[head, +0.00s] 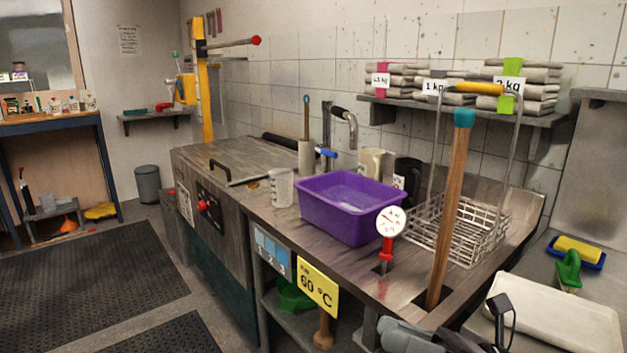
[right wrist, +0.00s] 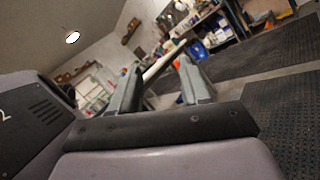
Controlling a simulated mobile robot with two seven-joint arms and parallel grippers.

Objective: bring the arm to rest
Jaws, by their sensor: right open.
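My right gripper (head: 410,336) shows at the bottom edge of the head view, partly cut off, low in front of the bench's near end. In the right wrist view its two grey fingers (right wrist: 160,72) stand apart with no held object visible between them. They point out towards the room, with floor mats and a far workbench beyond. My left gripper is not in view.
The bench holds a purple basin (head: 345,222), a wire basket (head: 460,235), a dial thermometer (head: 390,222) and an upright wooden stick (head: 447,215) near my gripper. A white slab (head: 565,318) lies right. Black mats (head: 85,285) cover clear floor at left.

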